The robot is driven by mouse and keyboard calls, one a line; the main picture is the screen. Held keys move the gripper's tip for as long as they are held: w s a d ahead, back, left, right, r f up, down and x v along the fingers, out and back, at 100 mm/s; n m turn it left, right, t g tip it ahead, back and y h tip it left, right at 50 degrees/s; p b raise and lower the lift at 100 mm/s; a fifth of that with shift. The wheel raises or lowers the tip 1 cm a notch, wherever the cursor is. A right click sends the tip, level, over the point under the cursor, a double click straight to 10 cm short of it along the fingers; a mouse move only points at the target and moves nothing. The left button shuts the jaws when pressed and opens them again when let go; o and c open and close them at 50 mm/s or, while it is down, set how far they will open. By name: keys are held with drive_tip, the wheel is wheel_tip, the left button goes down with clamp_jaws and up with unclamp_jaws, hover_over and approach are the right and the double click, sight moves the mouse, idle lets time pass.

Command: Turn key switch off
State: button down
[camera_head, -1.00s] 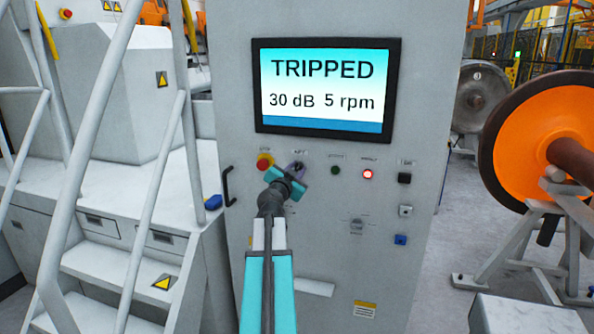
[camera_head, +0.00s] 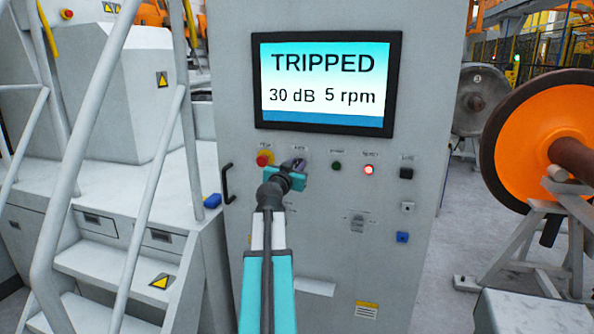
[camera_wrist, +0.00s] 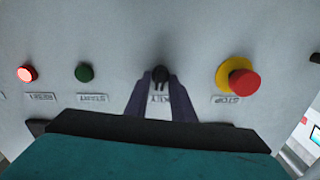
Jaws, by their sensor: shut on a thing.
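The key switch (camera_wrist: 160,74) is a small black knob on the white cabinet front, seen between my fingertips in the wrist view. My gripper (camera_head: 296,165) is at the panel below the screen, and it also shows in the wrist view (camera_wrist: 160,88). Its two dark purple fingers are closed on the key from either side. In the head view the gripper mostly hides the key. The screen (camera_head: 325,82) reads TRIPPED, 30 dB and 5 rpm.
A red stop button on a yellow ring (camera_head: 264,159) is close left of my gripper. A green button (camera_head: 336,166) and a lit red button (camera_head: 369,169) are to its right. An orange wheel (camera_head: 535,140) stands at right, stairs (camera_head: 110,270) at left.

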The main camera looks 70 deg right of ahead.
drive_tip(key=n+b, duration=0.1)
drive_tip(key=n, duration=0.2)
drive_tip(key=shift+w+f+n, duration=0.1)
drive_tip(key=shift+n, duration=0.2)
drive_tip(key=shift+n+b, duration=0.45)
drive_tip(key=shift+n, duration=1.45)
drive_tip(key=c, duration=1.8)
unclamp_jaws()
drive_tip(key=shift+a, duration=0.1)
